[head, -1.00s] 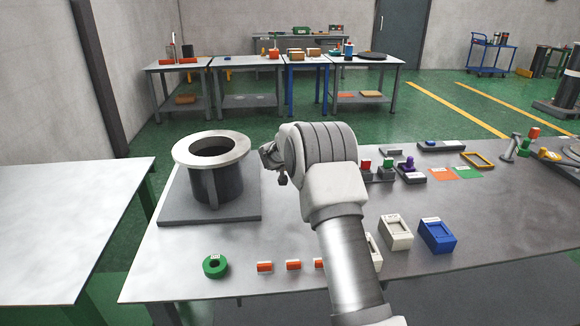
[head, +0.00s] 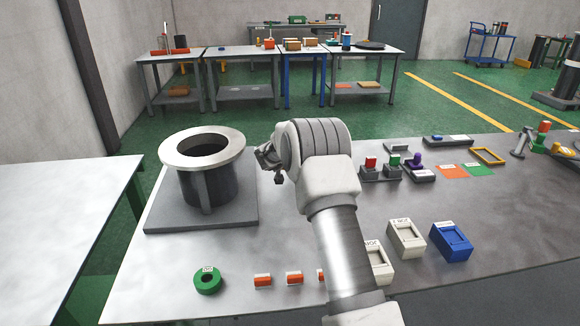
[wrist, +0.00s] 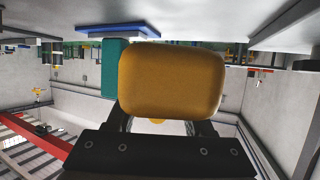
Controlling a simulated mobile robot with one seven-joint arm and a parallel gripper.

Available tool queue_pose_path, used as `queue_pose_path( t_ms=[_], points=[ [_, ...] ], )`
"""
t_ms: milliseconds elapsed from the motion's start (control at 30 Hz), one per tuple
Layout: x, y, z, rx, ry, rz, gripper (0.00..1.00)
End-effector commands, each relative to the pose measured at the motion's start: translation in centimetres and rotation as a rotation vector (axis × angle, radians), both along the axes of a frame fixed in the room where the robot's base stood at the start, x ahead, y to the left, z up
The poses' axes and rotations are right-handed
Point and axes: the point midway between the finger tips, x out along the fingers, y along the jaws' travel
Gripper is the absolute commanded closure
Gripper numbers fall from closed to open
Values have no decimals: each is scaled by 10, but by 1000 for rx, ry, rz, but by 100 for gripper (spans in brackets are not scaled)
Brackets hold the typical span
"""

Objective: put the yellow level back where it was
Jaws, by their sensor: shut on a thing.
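My gripper (wrist: 162,125) is shut on the yellow level (wrist: 172,80), whose broad, rounded yellow face fills the middle of the wrist view. In the head view my gripper (head: 268,160) is partly hidden behind my own wrist, just right of the flanged cylinder. The level cannot be made out in the head view. A flat yellow frame (head: 487,156) lies at the far right of the near table; I cannot tell whether it belongs to the level.
The flanged cylinder (head: 208,180) stands on a grey plate at the table's left. A green ring (head: 207,281) and orange blocks (head: 263,281) lie in front. White and blue boxes (head: 451,241) stand at right. Much of the grey table (head: 510,200) at right is bare.

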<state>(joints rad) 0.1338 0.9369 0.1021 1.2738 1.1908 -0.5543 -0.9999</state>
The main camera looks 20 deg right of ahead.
Motion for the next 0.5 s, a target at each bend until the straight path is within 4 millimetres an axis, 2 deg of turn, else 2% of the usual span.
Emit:
queue_pose_path(
  t_ms=[167,333,500],
  points=[
    [0,0,-18,-2,-2,-1,100],
    [0,0,-46,0,-2,0,100],
    [1,0,-50,-2,-6,-1,100]
  ],
)
